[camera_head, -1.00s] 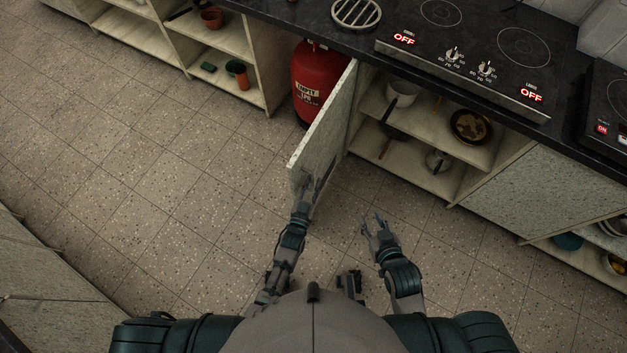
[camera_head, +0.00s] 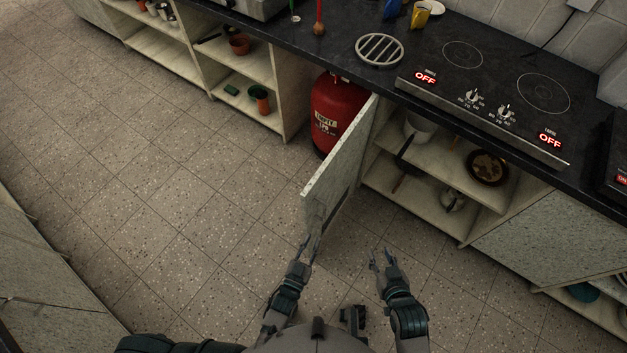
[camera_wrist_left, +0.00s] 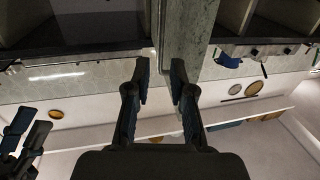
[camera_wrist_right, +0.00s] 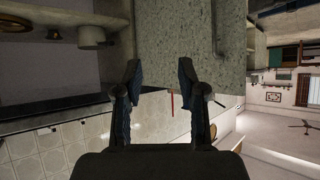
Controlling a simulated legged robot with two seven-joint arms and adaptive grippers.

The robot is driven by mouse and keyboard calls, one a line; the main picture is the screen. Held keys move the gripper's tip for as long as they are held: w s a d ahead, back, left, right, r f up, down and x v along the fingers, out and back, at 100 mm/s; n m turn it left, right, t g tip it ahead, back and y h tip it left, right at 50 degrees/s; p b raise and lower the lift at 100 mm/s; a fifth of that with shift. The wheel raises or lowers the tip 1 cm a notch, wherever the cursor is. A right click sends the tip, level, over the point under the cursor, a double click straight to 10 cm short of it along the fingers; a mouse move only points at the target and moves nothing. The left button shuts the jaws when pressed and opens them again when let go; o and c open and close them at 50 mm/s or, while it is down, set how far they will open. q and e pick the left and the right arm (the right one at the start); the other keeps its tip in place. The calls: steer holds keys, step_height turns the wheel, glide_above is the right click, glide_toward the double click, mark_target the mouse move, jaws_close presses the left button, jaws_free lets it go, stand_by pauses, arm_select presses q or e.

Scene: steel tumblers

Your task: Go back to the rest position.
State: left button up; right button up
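My left gripper (camera_head: 309,242) is open, with nothing seen between its fingers. In the head view it is just below the near end of the open cabinet door (camera_head: 335,165); I cannot tell whether they touch. The left wrist view shows its parted fingers (camera_wrist_left: 159,75) with the door's edge (camera_wrist_left: 192,40) beyond them. My right gripper (camera_head: 382,260) is open and empty, over the floor in front of the open cabinet. The right wrist view shows its parted fingers (camera_wrist_right: 159,72) with the speckled door panel (camera_wrist_right: 185,35) beyond.
The open cabinet shelves hold a white pot (camera_head: 419,126), a brown pan (camera_head: 487,167) and a kettle (camera_head: 453,200). A red gas cylinder (camera_head: 335,112) stands behind the door. The counter carries a stove (camera_head: 490,85) with its displays reading OFF. The tiled floor (camera_head: 180,225) at left is clear.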

arm_select(q)
steer(key=shift+a, duration=0.15)
steer(key=s+a+f+g+y+p, duration=0.1)
steer(key=s+a+f+g+p, duration=0.3)
steer(key=s+a+g, duration=0.1)
steer(key=s+a+f+g+y+p, duration=0.2)
steer(key=s+a+f+g+p, duration=0.2)
steer(key=s+a, duration=0.3)
steer(key=s+a+f+n+g+y+p, duration=0.1)
steer(key=s+a+f+g+p, duration=0.3)
steer(key=s, duration=0.6)
steer(key=a+f+g+y, duration=0.1)
steer(key=a+g, duration=0.1)
steer(key=shift+s+g, duration=0.3)
steer(key=shift+s, duration=0.05)
arm_select(e)
steer(key=s+d+f+g+h, duration=0.1)
steer(key=s+f+g, duration=0.3)
steer(key=s+f, duration=0.4)
steer(key=s+d+f+g+h, duration=0.1)
steer(key=s+d+f+g, duration=0.3)
steer(key=s+f, duration=0.5)
step_height(320, 180, down, 7)
steer(key=shift+g, duration=0.7)
arm_select(q)
steer(key=shift+w+d, duration=0.1)
